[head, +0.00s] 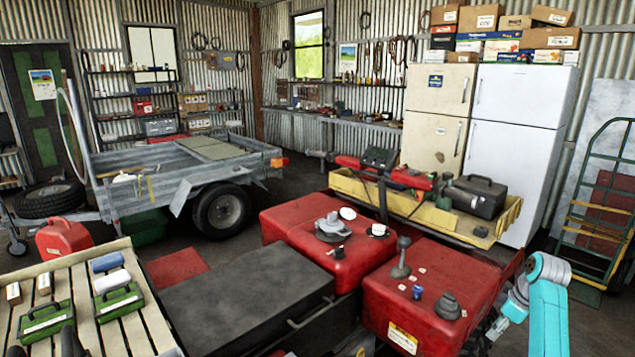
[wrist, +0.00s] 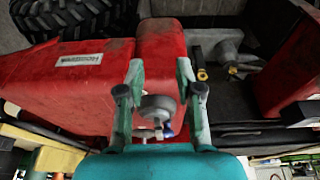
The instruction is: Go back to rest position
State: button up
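My gripper (wrist: 160,72) shows in the wrist view with its two fingers spread apart and nothing between the tips. Behind the fingers are red bodywork (wrist: 80,85), a grey round part (wrist: 160,105) and a small blue piece. The fingers do not appear to hold any of them. In the head view my turquoise arm (head: 548,315) is bent at the lower right edge, beside the red quad (head: 410,300).
Little floor is free.

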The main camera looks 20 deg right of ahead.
jog(key=s+a+f+m+t+h, duration=0.2)
jog(key=s+a+f+t, duration=0.15)
jog(key=a+f, duration=1.9)
jog(key=s+a+f+m+t, duration=0.1)
jog(key=s+a+f, duration=0.2)
jog(key=s+a, duration=0.5)
jog(key=s+a+r+m+t+h, duration=0.1)
jog(key=s+a+r+t, duration=0.15)
jog(key=s+a, duration=0.45)
jog(key=s+a+r+t, duration=0.1)
jog(key=s+a+r, duration=0.3)
jog(key=s, duration=0.4)
jog(key=s+a+r+t+y, duration=0.1)
jog(key=s+a+r+t, duration=0.1)
jog(key=s+r, duration=0.5)
jog(key=s+a+r+t+y, duration=0.1)
jog(key=s+a+r+t, duration=0.1)
jog(key=s+r, duration=0.5)
notch_tip(320, 180, up, 5)
jog(key=shift+a+f, duration=0.15)
jog(key=shift+a, duration=0.55)
jog(key=shift+o, duration=0.3)
